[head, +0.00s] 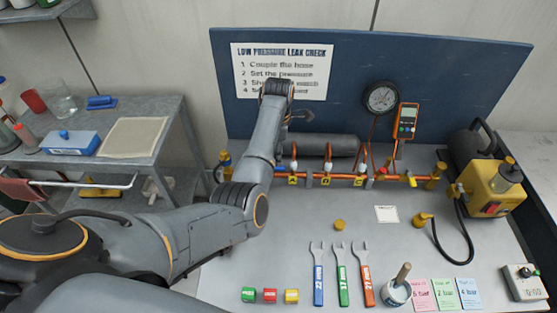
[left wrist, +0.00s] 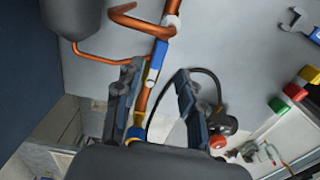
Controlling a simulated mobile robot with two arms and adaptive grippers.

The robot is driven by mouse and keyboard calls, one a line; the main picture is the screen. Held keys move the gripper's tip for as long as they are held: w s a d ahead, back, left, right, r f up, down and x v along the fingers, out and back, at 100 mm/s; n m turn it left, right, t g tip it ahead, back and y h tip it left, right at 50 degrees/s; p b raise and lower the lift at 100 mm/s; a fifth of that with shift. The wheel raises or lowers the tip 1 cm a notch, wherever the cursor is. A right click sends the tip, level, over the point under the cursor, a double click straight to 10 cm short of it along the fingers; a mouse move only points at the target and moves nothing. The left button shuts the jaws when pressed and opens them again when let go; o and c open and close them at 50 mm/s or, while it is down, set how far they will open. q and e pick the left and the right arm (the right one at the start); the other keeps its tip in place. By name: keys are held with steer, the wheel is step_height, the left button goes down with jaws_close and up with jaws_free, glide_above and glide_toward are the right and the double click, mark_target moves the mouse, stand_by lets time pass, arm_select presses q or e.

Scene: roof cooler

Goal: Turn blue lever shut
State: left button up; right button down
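The blue lever (left wrist: 156,57) lies along a copper pipe (left wrist: 147,100) in the left wrist view, near the tips of my left gripper (left wrist: 160,70). The gripper is open, with one finger on each side of the pipe. The left finger is close to the lever; whether they touch I cannot tell. In the head view the copper manifold (head: 345,176) runs along the back of the bench. My left arm reaches over its left end, and only a small part of my left gripper (head: 302,116) shows past the wrist. My right gripper is not in view.
A grey cylinder (head: 325,145) lies behind the manifold. A round gauge (head: 380,97) and an orange meter (head: 407,120) are on the blue panel. Wrenches (head: 341,275), colored blocks (head: 269,296) and a brush cup (head: 397,293) occupy the front. The bench middle is mostly clear.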

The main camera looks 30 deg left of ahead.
arm_select(q)
step_height(320, 180, down, 4)
steer(key=shift+f, duration=0.55)
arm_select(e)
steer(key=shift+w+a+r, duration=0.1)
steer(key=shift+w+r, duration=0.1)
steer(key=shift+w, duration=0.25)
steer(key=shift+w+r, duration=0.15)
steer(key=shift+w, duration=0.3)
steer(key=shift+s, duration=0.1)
arm_select(q)
jaws_close()
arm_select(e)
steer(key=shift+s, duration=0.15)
